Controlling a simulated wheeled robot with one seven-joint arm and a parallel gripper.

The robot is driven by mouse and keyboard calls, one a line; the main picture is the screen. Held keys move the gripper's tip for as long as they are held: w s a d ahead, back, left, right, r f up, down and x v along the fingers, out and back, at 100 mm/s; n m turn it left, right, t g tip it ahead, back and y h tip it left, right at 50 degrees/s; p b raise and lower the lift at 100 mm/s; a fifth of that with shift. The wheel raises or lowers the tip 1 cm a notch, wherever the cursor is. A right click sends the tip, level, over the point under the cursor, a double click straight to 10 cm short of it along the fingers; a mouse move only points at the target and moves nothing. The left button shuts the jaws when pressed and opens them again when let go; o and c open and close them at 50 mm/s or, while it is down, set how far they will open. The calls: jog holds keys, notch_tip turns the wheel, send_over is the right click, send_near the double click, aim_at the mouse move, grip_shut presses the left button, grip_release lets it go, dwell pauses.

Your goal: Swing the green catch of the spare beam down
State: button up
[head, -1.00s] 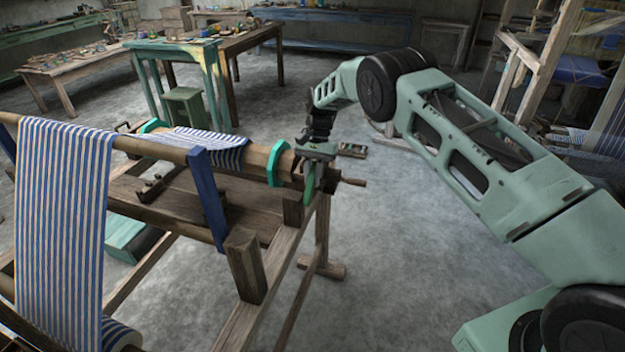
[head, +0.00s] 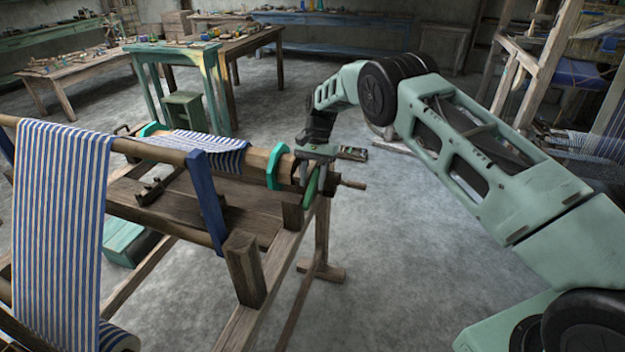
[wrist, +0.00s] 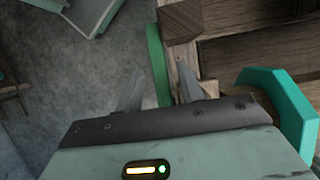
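The green catch (head: 311,186) hangs at the near right end of the spare beam (head: 256,161), beside its teal end disc (head: 278,166). It slants a little, lower end to the left. My gripper (head: 316,164) is right at its upper part, reaching down from above. In the wrist view, the catch (wrist: 157,70) runs between my two fingers (wrist: 158,92). The fingers stand apart, with a gap showing on either side of the catch. The teal disc (wrist: 285,97) is right of the fingers there. My gripper hides the top of the catch in the head view.
A wooden peg (head: 352,186) sticks out right of the beam end. The loom frame's post (head: 245,268) and a blue upright (head: 209,200) stand nearer and to the left. Striped cloth (head: 60,225) hangs at the far left. The floor (head: 400,260) right of the loom is clear.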

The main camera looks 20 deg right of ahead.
aim_at(312, 183)
notch_tip(312, 183, up, 10)
jog(key=b, duration=0.1)
jog(key=shift+f+b, duration=0.15)
jog(key=shift+b, duration=0.15)
jog(key=s+a+r+n+t, duration=0.1)
jog(key=s+a+r+n, duration=0.4)
jog(key=s, duration=0.6)
jog(key=s+a+r+n+t, duration=0.1)
jog(key=s+a+r+n, duration=0.2)
jog(key=s+a+r, duration=0.55)
jog(key=s+d+f+n, duration=0.1)
jog(key=s+d+n, duration=0.1)
jog(key=s, duration=0.6)
jog(key=s+d+f+n+t+h, duration=0.1)
jog(key=s+f+n, duration=0.1)
jog(key=s, duration=0.6)
jog(key=s+d+f+n+h, duration=0.1)
jog(key=s+d+f+n, duration=0.1)
jog(key=s, duration=0.7)
jog(key=shift+d+n+t, duration=0.35)
jog(key=shift+n+t, duration=0.05)
jog(key=shift+f, duration=0.1)
